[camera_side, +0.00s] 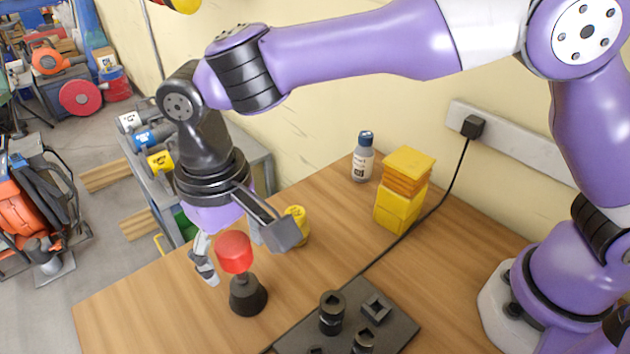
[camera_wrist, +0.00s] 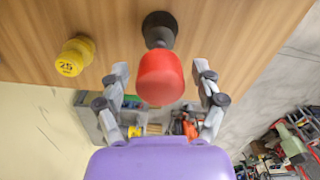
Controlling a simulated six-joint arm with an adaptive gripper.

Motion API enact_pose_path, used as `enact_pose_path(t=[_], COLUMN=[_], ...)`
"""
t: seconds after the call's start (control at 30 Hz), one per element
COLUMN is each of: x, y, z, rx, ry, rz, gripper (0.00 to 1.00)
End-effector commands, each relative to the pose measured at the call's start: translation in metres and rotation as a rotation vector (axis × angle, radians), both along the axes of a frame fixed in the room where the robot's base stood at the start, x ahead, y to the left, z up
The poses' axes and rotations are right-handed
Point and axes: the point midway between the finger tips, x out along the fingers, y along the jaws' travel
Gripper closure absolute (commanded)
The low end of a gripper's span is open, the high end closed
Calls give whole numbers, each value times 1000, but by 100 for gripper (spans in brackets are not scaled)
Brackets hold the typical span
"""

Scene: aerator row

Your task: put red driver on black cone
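The red driver (camera_side: 234,252) is at the top of the black cone (camera_side: 248,297), which stands on the wooden table. The driver looks seated on the cone's narrow neck, leaning slightly left in the side view; exact contact is hard to see. In the wrist view the red driver (camera_wrist: 160,78) hides part of the black cone (camera_wrist: 159,28). My gripper (camera_side: 245,258) is around the driver. In the wrist view my gripper (camera_wrist: 161,70) is open, with a clear gap between each finger and the driver.
A yellow weight (camera_wrist: 73,57) stands near the gripper. A grey bottle (camera_side: 362,158) and yellow blocks (camera_side: 398,208) stand towards the wall. A dark tray (camera_side: 398,328) with black sockets lies to the right of the cone. A black cable (camera_side: 432,212) crosses the table.

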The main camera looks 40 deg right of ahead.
Motion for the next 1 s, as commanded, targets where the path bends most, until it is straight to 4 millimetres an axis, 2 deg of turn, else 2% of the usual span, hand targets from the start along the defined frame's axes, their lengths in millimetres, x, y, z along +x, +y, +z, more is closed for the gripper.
enact_pose_path(t=[0.27, 0.37, 0.47, 0.77, 1.0], x=[0, 0, 1, 1, 1], y=[0, 0, 1, 0, -1], z=[1, 8, 25, 96, 121], rx=[1, 3, 4, 3, 1], ry=[-1, -3, -4, -5, -4], rz=[0, 0, 0, 0, 0], gripper=[22, 22, 22, 22, 22])
